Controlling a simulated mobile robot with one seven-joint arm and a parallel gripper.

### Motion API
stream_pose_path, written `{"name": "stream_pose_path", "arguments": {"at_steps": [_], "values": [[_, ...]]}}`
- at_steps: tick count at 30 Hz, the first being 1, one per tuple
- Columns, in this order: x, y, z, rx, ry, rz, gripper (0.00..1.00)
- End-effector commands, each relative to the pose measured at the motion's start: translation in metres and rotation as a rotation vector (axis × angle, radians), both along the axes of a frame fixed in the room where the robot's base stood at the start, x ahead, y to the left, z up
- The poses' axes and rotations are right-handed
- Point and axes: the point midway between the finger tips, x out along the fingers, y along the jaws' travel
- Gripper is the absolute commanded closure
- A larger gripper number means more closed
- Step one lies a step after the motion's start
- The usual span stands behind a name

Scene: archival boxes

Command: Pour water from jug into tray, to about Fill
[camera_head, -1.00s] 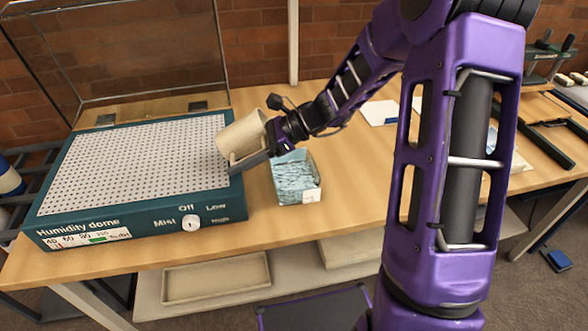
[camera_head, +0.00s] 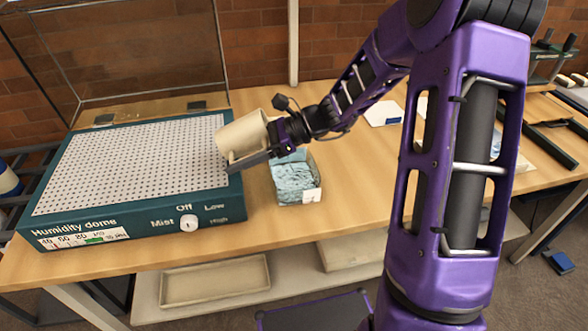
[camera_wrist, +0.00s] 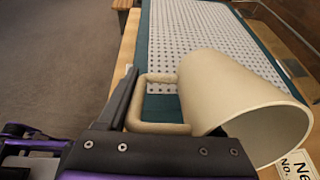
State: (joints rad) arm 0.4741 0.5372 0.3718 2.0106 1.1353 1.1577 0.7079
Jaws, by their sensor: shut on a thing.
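The cream jug (camera_head: 243,136) is held above the right edge of the humidity dome's perforated top, tilted well over onto its side. In the wrist view the jug (camera_wrist: 232,90) shows its wide round end toward the lower right and its handle at left. My gripper (camera_head: 264,154) is shut on the jug's handle; it also shows in the wrist view (camera_wrist: 140,125). No water is visible in or leaving the jug. The tray under the perforated top (camera_head: 130,160) of the humidity dome cannot be told apart; its inside is hidden.
The humidity dome (camera_head: 130,235) has a Mist knob (camera_head: 188,223) on its front. Its clear lid (camera_head: 120,50) stands open behind. White papers (camera_head: 384,112) lie farther right. A shallow tray (camera_head: 215,281) rests on the lower shelf.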

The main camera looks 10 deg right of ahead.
Motion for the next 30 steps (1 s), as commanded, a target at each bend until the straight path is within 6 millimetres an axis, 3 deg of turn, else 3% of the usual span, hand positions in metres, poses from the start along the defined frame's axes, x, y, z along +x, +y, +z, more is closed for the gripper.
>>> {"name": "stream_pose_path", "arguments": {"at_steps": [30], "values": [[0.0002,-0.0007,-0.0019,0.078,-0.004,0.0,1.0]]}}
